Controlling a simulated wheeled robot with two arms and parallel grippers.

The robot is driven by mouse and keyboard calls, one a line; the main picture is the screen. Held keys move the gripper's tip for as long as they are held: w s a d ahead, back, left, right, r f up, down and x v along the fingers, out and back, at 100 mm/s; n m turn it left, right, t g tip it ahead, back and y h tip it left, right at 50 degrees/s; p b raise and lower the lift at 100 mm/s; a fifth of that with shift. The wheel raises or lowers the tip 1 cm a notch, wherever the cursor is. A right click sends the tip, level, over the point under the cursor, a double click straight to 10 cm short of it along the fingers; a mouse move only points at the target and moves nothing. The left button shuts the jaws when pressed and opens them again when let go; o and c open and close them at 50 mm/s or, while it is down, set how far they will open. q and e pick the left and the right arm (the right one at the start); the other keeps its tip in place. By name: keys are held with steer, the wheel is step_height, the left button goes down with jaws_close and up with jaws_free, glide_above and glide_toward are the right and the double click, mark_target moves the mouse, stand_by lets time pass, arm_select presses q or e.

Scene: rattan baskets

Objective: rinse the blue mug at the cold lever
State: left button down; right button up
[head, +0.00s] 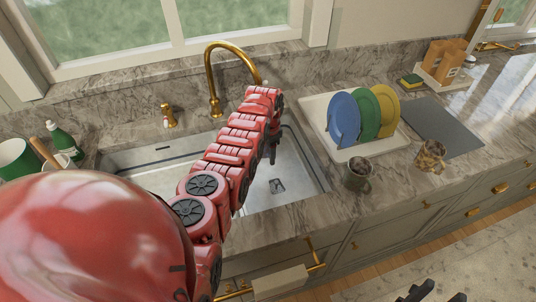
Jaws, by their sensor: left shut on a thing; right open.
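My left arm reaches over the sink (285,185), and its dark gripper (270,152) hangs over the basin below the gold faucet (213,75). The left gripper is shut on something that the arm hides. No blue mug shows; whether it is the held thing I cannot tell. A gold lever (169,117) with a small pale and red mark stands left of the faucet; I cannot read which water it gives. Any lever on the other side is hidden behind my arm. My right gripper (438,293) shows only its dark tips at the bottom edge, open.
A white rack (313,110) holds blue, green and yellow plates. A green bottle (63,142) and green pot (14,157) stand left. A grey mat (440,125) is bare.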

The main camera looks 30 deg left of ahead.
arm_select(q)
steer(key=shift+s+r, duration=0.1)
steer(key=shift+r, duration=0.05)
steer(key=shift+w+d+b, duration=0.4)
steer(key=shift+w+b, duration=0.1)
steer(key=shift+b, duration=0.65)
steer(key=shift+s+a+p, duration=0.4)
steer(key=shift+s+p, duration=0.05)
steer(key=shift+p, duration=0.7)
